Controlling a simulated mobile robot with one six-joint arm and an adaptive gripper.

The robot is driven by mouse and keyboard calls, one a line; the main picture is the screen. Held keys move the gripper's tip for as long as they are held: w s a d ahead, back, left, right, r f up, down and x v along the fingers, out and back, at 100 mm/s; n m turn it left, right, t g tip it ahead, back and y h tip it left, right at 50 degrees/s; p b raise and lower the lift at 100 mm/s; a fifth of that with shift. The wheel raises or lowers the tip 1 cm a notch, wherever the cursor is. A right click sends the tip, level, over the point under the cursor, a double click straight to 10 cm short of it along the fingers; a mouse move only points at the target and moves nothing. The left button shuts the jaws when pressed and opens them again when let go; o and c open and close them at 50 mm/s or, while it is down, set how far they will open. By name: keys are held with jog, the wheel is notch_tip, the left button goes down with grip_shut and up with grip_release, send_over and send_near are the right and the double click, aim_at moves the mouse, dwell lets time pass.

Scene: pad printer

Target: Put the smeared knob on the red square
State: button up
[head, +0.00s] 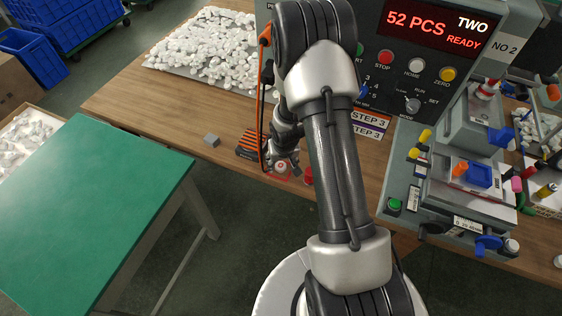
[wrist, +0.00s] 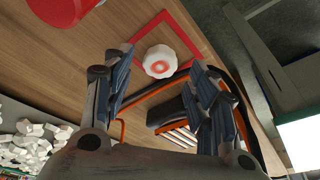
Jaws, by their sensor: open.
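A white knob (wrist: 160,62) with a smeared red ring on its top sits upright within the red square outline (wrist: 128,39) on the wooden bench. In the head view the knob (head: 281,168) shows small beneath my gripper, with part of the red outline around it. My gripper (wrist: 158,85) is open, its two fingers spread to either side of the knob's near side in the wrist view. I see no finger touching the knob. The near side of the red outline is partly hidden by the fingers.
A red round object (head: 308,175) stands just right of the square. The pad printer (head: 470,180) stands at right; white parts (head: 205,42) are heaped at the back left.

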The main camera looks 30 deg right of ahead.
jog(key=s+a+r+p, duration=0.2)
jog(key=s+r, duration=0.1)
jog(key=r, duration=0.8)
jog(key=s+a+r+n+t+p, duration=0.1)
jog(key=s+a+r+p, duration=0.15)
jog(key=r, duration=0.85)
jog(key=s+a+r+p, duration=0.1)
jog(key=s+a+r, duration=0.25)
jog(key=r, duration=0.85)
jog(key=s+a+r+n, duration=0.1)
jog(key=s+a+r, duration=0.2)
jog(key=s, duration=0.5)
jog(key=s+a+r+n, duration=0.1)
jog(key=s+a+r, duration=0.2)
jog(key=s+r, duration=0.2)
jog(key=s, duration=0.3)
jog(key=shift+r+t+y, duration=0.25)
jog(key=shift+t+y, duration=0.05)
jog(key=shift+y, duration=0.1)
jog(key=shift+a+f+b, duration=0.1)
jog(key=shift+f+b, duration=0.65)
